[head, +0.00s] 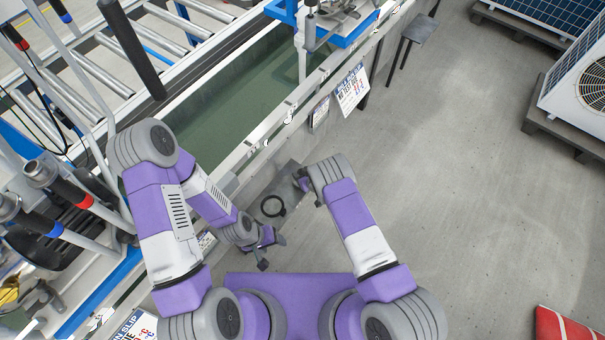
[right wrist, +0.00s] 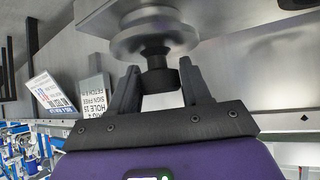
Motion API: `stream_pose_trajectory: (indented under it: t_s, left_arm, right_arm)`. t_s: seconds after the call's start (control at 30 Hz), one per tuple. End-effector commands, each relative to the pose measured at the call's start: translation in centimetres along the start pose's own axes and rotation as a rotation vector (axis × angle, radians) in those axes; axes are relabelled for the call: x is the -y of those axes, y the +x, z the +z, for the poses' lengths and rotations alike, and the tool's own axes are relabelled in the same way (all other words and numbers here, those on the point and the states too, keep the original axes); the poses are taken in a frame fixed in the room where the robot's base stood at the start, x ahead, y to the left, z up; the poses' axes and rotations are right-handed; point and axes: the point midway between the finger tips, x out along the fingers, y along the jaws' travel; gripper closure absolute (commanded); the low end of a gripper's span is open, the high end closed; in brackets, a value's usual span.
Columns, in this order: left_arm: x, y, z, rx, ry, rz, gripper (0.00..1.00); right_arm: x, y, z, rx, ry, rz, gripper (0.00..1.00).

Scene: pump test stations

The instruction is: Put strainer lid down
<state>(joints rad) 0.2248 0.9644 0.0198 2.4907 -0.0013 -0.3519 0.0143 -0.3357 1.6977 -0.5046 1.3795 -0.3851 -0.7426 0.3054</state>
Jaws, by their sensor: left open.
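The strainer lid (right wrist: 152,35) is a round, stepped, shiny metal disc with a dark knob, seen large in the right wrist view. My right gripper (right wrist: 159,80) has its two dark fingers on either side of the knob, closed against it. In the head view my right gripper (head: 303,182) is by a grey shelf, and the lid is mostly hidden there. My left gripper (head: 272,250) is open and empty, lower in the picture than the right one. A black ring (head: 272,206) lies on the grey shelf (head: 287,172) between the two grippers.
A long water tank (head: 222,110) with a metal rim runs diagonally above the shelf. Signs (head: 352,90) hang on its side. Hoses and pipes (head: 60,185) crowd the left.

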Motion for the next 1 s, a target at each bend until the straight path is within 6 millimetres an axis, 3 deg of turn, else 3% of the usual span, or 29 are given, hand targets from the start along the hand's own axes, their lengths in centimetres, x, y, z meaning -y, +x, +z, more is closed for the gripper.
stream_pose_trajectory:
  t_s: [0.03,0.13,0.57,1.0]
  left_arm:
    - [0.0,0.0,0.0,0.0,0.0,0.0,0.38]
    - [0.0,0.0,0.0,0.0,0.0,0.0,0.38]
    - [-0.2,-0.5,0.0,0.0,0.0,0.0,0.38]
    - [-1.2,-3.1,0.1,0.0,0.0,0.0,0.38]
  right_arm:
    - [0.0,0.0,0.1,0.001,0.0,0.0,0.44]
    - [0.0,0.0,0.0,0.001,0.0,0.0,0.29]
    - [0.0,-0.7,-0.2,0.001,0.001,0.0,0.29]
    - [-0.1,-8.6,-0.3,0.003,0.004,0.001,0.29]
